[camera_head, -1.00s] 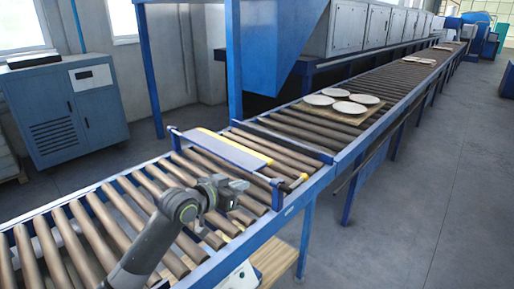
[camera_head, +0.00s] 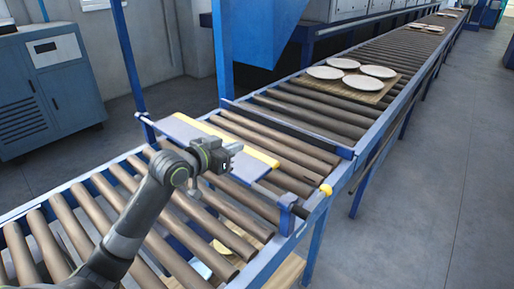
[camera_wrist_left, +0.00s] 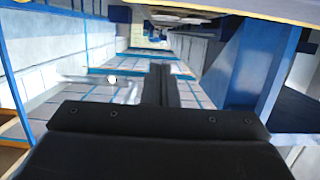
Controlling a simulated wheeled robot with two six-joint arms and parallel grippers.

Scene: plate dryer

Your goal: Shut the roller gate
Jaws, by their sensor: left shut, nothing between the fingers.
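The roller gate appears to be the flat blue-grey panel with a yellow far edge (camera_head: 195,133) lying across the conveyor on a blue cross bar. It looks roughly level, just above the rollers. My left gripper (camera_head: 235,150) is shut and empty. In the head view it overlaps the middle of the panel; I cannot tell whether it touches. In the left wrist view its closed fingers (camera_wrist_left: 163,84) point away from the camera, and a pale yellow-edged strip (camera_wrist_left: 235,9) crosses the top. My right gripper is not in view.
Brown conveyor rollers (camera_head: 315,118) run between blue side rails. White plates (camera_head: 325,73) lie on a board farther along the line. A yellow knob (camera_head: 325,190) sits on the near rail. A blue cabinet (camera_head: 40,90) stands at the left. The floor at right is clear.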

